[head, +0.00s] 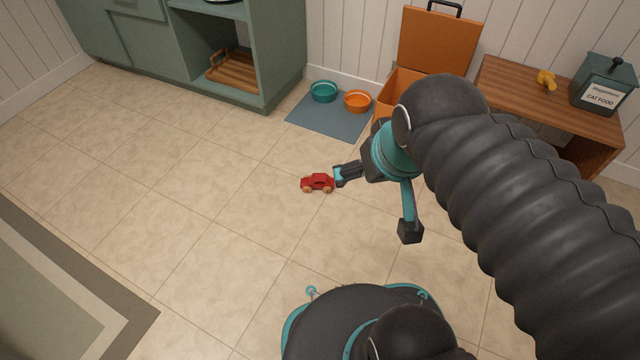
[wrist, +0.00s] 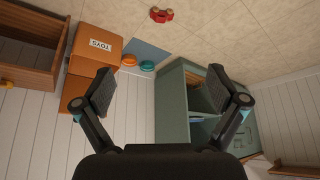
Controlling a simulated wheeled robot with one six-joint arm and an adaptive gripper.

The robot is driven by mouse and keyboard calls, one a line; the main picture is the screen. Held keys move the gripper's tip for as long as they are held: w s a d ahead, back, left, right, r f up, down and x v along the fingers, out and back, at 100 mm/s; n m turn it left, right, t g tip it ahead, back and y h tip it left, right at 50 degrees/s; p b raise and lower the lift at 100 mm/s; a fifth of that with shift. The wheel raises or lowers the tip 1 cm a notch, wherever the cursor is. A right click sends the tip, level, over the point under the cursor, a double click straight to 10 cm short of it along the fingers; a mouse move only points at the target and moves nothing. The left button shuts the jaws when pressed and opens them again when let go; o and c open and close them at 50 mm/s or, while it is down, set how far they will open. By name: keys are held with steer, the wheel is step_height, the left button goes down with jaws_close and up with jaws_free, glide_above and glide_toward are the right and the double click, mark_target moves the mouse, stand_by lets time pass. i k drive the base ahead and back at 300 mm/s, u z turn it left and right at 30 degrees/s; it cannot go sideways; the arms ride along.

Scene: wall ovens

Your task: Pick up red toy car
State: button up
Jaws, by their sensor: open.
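The red toy car (head: 318,183) has light wooden-looking wheels and sits on the tiled floor near the middle of the head view. In the wrist view the red toy car (wrist: 161,15) shows small at the top edge, beyond the fingertips. My gripper (head: 341,176) appears just right of the car in the head view, and whether it touches cannot be told there. In the wrist view my gripper (wrist: 168,90) has its two fingers spread wide with nothing between them.
An open orange toy box (head: 400,93) stands by the wall, beside a blue mat (head: 318,123) with a teal bowl (head: 324,92) and an orange bowl (head: 357,101). A wooden bench (head: 510,85) holds a cat food tin (head: 602,85). A green cabinet (head: 285,60) stands at the back. Floor left of the car is clear.

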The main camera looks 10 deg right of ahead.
mark_target(323, 181)
steer(key=z, duration=0.1)
steer(key=k, duration=1.05)
steer(key=u, duration=1.45)
steer(key=i, duration=1.75)
steer(key=z, duration=1.05)
steer(key=i, duration=0.5)
steer(key=z, duration=0.55)
